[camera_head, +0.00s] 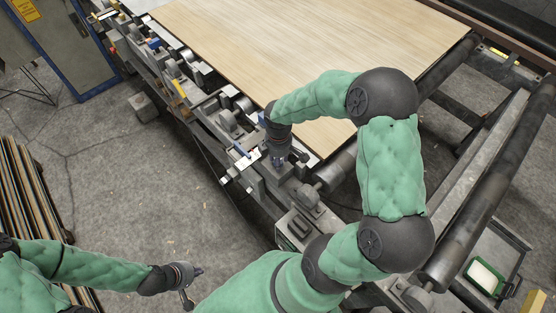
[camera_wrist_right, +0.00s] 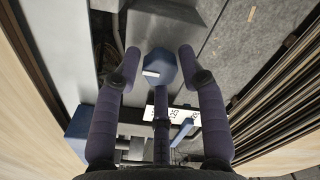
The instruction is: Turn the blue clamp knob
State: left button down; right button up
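My right gripper (camera_wrist_right: 160,62) is open, with one finger on each side of the knob and narrow gaps showing. In the head view my right gripper (camera_head: 279,156) points down at the machine's near edge, and it largely hides the knob there. My left gripper (camera_head: 195,287) is open and empty over the floor at the lower left.
A pale veneer sheet (camera_head: 270,50) lies on the machine behind the clamp row. A blue lever (camera_head: 241,151) and white label (camera_wrist_right: 172,114) are close to the right gripper. Stacked boards (camera_head: 25,185) stand at the left. The floor between (camera_head: 150,180) is clear.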

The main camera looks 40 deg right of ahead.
jog(key=c, duration=0.4)
jog(key=shift+m+b, duration=0.65)
jog(key=shift+m, duration=1.05)
jog(key=shift+f+m+b, duration=0.1)
jog(key=shift+m+b, duration=0.25)
jog(key=shift+m, duration=1.45)
jog(key=shift+b, duration=0.3)
